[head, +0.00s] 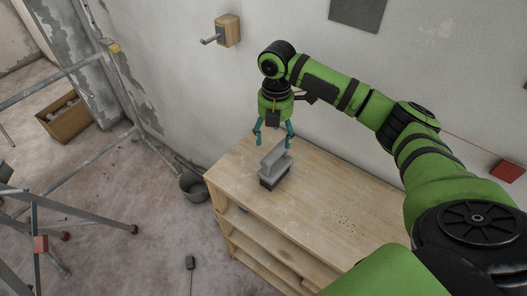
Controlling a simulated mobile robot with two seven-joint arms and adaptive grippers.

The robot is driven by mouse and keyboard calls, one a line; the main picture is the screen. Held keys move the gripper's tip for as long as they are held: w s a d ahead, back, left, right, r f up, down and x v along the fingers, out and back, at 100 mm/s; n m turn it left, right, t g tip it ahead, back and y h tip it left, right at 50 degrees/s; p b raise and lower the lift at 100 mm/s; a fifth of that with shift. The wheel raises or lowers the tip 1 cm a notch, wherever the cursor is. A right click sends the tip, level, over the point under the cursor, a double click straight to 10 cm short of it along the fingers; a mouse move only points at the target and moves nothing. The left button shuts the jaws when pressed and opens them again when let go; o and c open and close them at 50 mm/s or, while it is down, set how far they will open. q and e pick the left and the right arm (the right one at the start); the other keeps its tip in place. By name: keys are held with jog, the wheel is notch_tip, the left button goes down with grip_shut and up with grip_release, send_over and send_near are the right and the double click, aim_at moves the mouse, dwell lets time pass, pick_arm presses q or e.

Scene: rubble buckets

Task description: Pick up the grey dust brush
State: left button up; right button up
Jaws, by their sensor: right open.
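The grey dust brush (275,165) appears to be the grey piece with a raised grip and a dark underside. It stands on the wooden workbench (325,211), near its back left part. My right gripper (273,141) points down above the brush, with its teal fingers spread apart and nothing held between them. The right fingertip overlaps the top of the brush in the picture; I cannot tell whether it touches. My left gripper is not in view.
A dark bucket (194,187) stands on the floor beside the bench. A small dark-headed tool (190,264) lies in front. Metal scaffolding (75,68) and a wooden crate (66,123) are at left. The wall is close behind the bench. The bench's right top is mostly clear.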

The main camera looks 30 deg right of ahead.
aim_at(275, 148)
jog(key=f+p, duration=0.1)
jog(key=s+f+p, duration=0.1)
jog(key=f, duration=0.1)
jog(key=shift+s+a+f, duration=0.1)
jog(key=shift+f, duration=0.1)
notch_tip(275, 148, down, 3)
jog(key=shift+r+p, duration=0.2)
jog(key=shift+p, duration=0.1)
jog(key=shift+w+f, duration=0.2)
jog(key=shift+f, duration=0.1)
jog(key=c, duration=1.1)
jog(key=shift+c, duration=1.4)
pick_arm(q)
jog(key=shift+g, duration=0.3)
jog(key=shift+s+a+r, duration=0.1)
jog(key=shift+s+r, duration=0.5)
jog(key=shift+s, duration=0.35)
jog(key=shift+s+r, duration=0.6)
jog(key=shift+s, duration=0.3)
pick_arm(e)
jog(key=shift+r, duration=0.1)
